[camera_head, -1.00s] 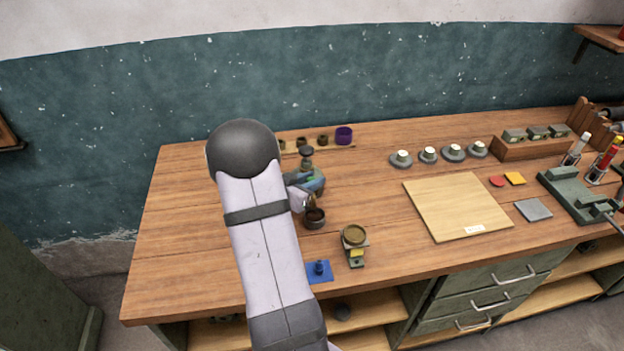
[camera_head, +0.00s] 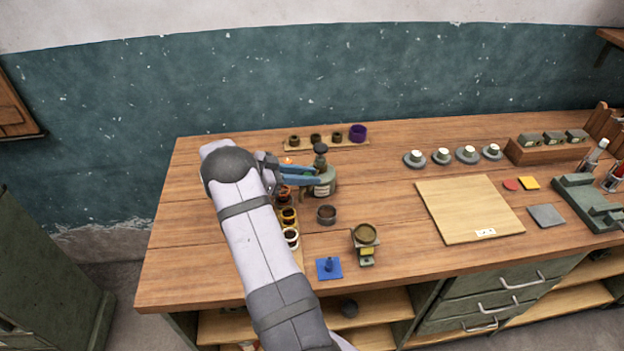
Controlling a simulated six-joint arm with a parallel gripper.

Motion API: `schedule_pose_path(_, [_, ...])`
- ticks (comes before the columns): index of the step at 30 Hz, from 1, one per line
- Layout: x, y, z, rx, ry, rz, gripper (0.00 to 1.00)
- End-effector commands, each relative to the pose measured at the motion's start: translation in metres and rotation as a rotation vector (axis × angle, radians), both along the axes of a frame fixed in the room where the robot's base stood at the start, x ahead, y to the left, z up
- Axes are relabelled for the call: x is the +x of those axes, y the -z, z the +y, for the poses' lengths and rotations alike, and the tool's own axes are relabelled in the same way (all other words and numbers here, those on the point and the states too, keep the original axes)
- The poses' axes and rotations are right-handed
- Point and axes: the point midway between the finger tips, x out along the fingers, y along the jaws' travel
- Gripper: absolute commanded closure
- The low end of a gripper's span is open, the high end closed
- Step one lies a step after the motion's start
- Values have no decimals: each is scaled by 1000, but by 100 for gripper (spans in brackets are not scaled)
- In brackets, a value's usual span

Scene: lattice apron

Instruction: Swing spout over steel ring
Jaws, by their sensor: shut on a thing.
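A squat grey-green can (camera_head: 325,185) with a dark knob on top and a pale label stands left of centre on the bench. My gripper (camera_head: 314,175) reaches it from the left, its blue fingers shut on the can. A thin brownish part, apparently the spout (camera_head: 302,194), shows at the can's lower left; it is small and its exact direction is hard to tell. The steel ring (camera_head: 326,214), a small dark grey round piece, sits on the bench just in front of the can. The spout appears left of the ring, not above it.
Several small cups (camera_head: 289,215) line a wooden strip beside my arm, partly hidden by it. A brass-topped stand (camera_head: 365,235) and a blue pad (camera_head: 329,268) lie in front. A row of small pots and a purple cup (camera_head: 358,133) stand behind. A pale board (camera_head: 468,208) lies right.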

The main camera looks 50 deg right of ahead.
Motion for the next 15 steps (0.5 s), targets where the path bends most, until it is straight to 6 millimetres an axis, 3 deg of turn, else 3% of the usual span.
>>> schedule_pose_path(15, [15, 2, 1, -3, 168, -1, 100])
